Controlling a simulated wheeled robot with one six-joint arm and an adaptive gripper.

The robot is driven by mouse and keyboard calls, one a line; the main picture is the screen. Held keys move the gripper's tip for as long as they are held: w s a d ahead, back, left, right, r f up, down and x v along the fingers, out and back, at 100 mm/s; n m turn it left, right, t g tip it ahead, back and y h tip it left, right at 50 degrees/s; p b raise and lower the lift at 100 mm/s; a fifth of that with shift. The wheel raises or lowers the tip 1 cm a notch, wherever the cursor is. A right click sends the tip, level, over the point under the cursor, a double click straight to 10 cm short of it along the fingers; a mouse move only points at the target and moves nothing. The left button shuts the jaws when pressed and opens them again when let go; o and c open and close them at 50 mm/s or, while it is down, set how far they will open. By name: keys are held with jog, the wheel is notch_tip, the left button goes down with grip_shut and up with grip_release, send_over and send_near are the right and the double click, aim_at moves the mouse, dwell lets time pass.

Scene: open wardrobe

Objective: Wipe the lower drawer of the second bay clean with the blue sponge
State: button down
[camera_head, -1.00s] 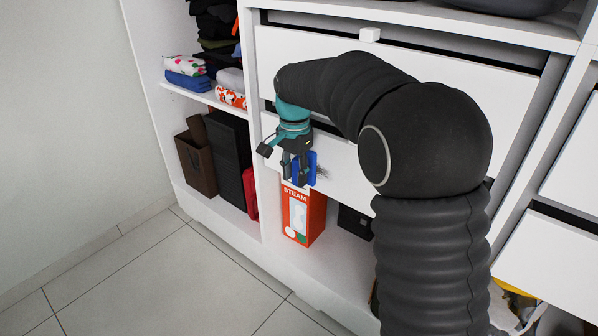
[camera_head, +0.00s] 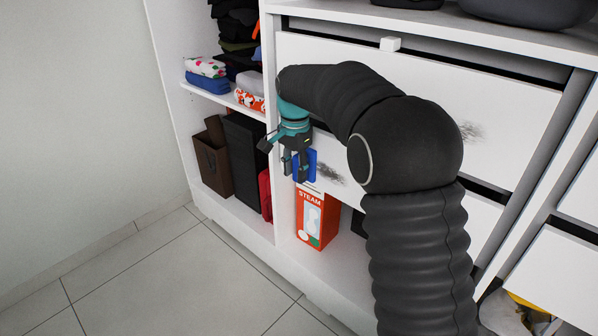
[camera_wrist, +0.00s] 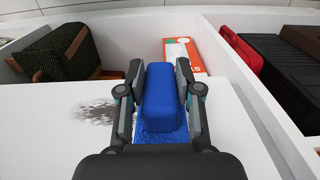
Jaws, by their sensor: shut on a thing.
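My gripper (camera_head: 300,168) is shut on the blue sponge (camera_head: 309,165), which stands out between its fingers in the wrist view (camera_wrist: 160,98). The sponge is at the left end of the white lower drawer front (camera_head: 347,196), close to or against it; contact is hard to see. A dark grey smudge (camera_head: 331,174) is on this front just right of the sponge. In the wrist view the smudge (camera_wrist: 98,113) lies left of the gripper. My arm hides the middle of the drawer.
Another smudge (camera_head: 472,131) is on the upper drawer front (camera_head: 520,112). An orange steam iron box (camera_head: 314,218) stands below the lower drawer. Folded clothes (camera_head: 208,75) and a brown bin (camera_head: 213,162) are in the left bay. The tiled floor (camera_head: 190,280) in front is clear.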

jog(key=shift+w+a, duration=0.25)
jog(key=shift+a, duration=0.1)
jog(key=shift+s+d+b, duration=1.65)
jog(key=shift+s+d, duration=2.9)
jog(key=shift+d, duration=1.4)
jog(key=shift+w+a+p, duration=0.55)
jog(key=shift+w+a, duration=0.95)
jog(key=shift+a, duration=0.5)
jog(key=shift+w+a+p, duration=0.55)
jog(key=shift+w+a, duration=1)
jog(key=shift+a, duration=0.4)
jog(key=shift+w+a+p, duration=0.55)
jog(key=shift+w+a, duration=0.95)
jog(key=shift+a, duration=0.5)
jog(key=s+a, duration=0.4)
jog(key=s, duration=0.1)
jog(key=shift+s+a+b, duration=0.15)
jog(key=shift+s+b, duration=0.15)
jog(key=shift+b, duration=0.15)
